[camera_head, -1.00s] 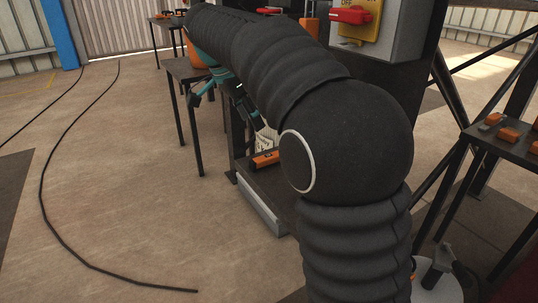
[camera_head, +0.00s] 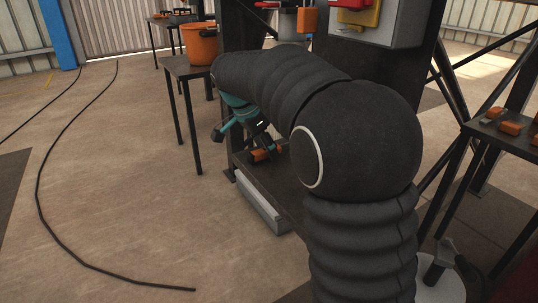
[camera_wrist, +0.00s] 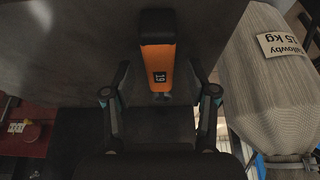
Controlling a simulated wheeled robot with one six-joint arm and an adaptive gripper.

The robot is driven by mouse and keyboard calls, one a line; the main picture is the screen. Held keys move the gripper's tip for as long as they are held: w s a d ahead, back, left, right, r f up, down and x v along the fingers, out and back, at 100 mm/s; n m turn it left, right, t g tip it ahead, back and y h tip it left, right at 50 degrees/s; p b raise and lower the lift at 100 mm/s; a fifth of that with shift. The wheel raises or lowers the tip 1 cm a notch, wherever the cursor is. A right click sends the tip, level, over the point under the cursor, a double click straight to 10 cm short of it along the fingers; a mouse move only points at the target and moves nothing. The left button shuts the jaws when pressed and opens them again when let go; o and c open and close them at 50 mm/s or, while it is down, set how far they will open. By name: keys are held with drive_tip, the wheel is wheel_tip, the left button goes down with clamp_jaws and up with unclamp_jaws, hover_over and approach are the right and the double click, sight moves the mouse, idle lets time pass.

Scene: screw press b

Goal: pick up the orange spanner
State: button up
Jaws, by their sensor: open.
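The orange spanner (camera_wrist: 160,62) shows in the wrist view at top centre, with a black end and a "19" label, over a dark grey surface. My gripper (camera_wrist: 159,96) is open and empty, one finger on each side of the spanner's near end. I cannot tell how far the fingertips are above it. In the head view my gripper (camera_head: 256,141) is at the press's low dark bed, partly hidden by my arm. Orange parts (camera_head: 262,155) show beside and behind the fingers there, and my arm hides much of the bed.
A pale sack (camera_wrist: 280,85) with a weight label stands close on the right in the wrist view. An orange bucket (camera_head: 200,43) stands on a small table at the left. A side table (camera_head: 510,138) with orange items is at the right. The left floor is open, with cables.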

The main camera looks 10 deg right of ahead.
drive_tip(key=shift+d+f, duration=0.1)
drive_tip(key=shift+f, duration=0.1)
clamp_jaws()
drive_tip(key=shift+r, duration=0.1)
